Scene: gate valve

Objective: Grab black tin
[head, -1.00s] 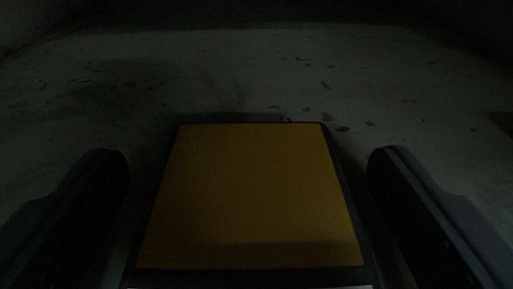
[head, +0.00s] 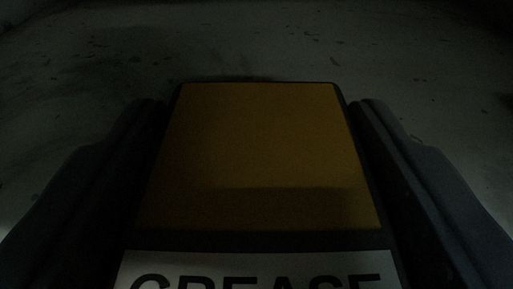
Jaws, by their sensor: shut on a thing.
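The black tin (head: 260,240) is in the middle of the head view, between my fingers. A large yellow-orange panel (head: 265,150) covers most of its visible face, with a black edge around it. Below it, at the bottom of the picture, is a white label (head: 262,266) with the dark word "GREASE", cut off by the frame edge. My gripper (head: 258,115) is shut on the tin, with one dark finger against its left side and one against its right. The tin's lower part is out of the picture.
A dim grey floor (head: 400,60) with scattered dark flecks spreads beyond and around the tin. No other object shows near it. The top edge and corners of the view are too dark to make out.

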